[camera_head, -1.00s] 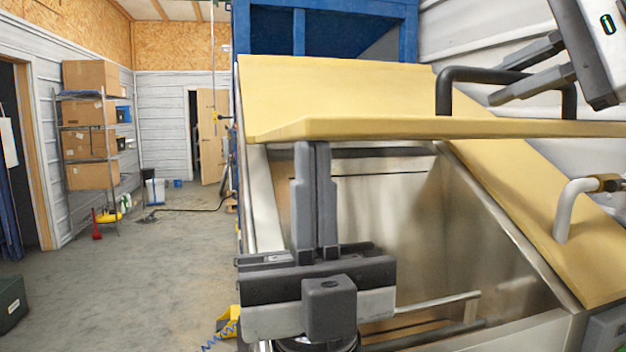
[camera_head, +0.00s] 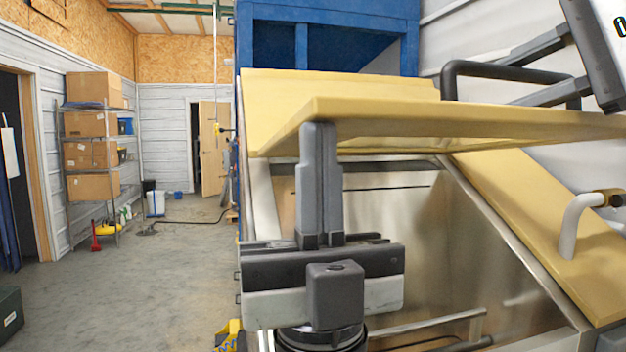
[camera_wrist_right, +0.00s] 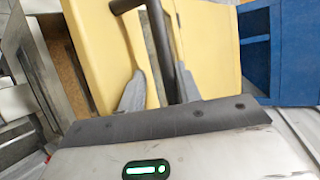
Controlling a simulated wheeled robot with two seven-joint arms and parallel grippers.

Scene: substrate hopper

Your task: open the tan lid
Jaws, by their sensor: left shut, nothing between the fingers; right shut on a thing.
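The tan lid (camera_head: 400,112) of the hopper is raised, its near edge lifted so that its underside shows. A black bar handle (camera_head: 449,80) stands on its top; the lid (camera_wrist_right: 208,45) and handle (camera_wrist_right: 160,45) also show in the right wrist view. My right gripper (camera_head: 500,84) is shut on the handle, which passes between its fingers (camera_wrist_right: 160,90). My left gripper (camera_head: 319,126) is shut and empty, fingers pointing up at the lid's near edge. Its tips overlap the underside near the left corner; contact is hard to judge.
Below the lid is the hopper's open metal inside (camera_head: 390,230). A second tan panel (camera_head: 530,220) with a pale handle (camera_head: 577,220) slopes down on the right. A blue frame (camera_head: 330,40) stands behind. Clear floor (camera_head: 120,290) lies to the left, with a shelf of boxes (camera_head: 92,150) beyond.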

